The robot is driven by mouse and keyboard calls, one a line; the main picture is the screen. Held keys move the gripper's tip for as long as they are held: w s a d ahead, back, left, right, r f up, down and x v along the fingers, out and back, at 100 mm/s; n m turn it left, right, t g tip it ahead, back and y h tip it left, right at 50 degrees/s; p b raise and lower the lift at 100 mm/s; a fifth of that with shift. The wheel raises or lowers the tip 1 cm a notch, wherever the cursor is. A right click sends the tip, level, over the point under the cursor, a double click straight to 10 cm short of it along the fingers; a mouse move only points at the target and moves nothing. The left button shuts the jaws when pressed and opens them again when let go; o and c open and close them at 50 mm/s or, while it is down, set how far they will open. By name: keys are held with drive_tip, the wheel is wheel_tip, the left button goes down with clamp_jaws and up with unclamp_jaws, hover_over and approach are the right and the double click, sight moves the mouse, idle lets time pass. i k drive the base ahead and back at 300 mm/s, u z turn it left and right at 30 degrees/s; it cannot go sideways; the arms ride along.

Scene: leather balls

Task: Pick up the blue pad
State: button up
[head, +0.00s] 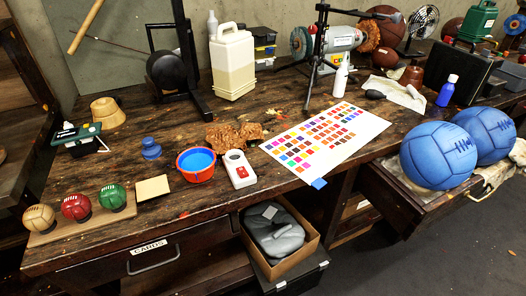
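A small flat blue square (319,183), which looks like the blue pad, lies at the front edge of the workbench (240,205). It is at the lower corner of the white colour chart (327,136) and touches or slightly overlaps it; I cannot tell which. Nothing covers the blue square. My gripper is not in view, so its state does not show.
Left of the chart stand a white device (239,169) and an orange tub of blue paint (196,164). A beige square (153,188) lies farther left. Right, two large blue balls (438,155) rest over an open drawer (420,205). A box (280,240) sits below.

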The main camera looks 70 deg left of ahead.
sight(150, 150)
drive_tip(key=u, duration=2.1)
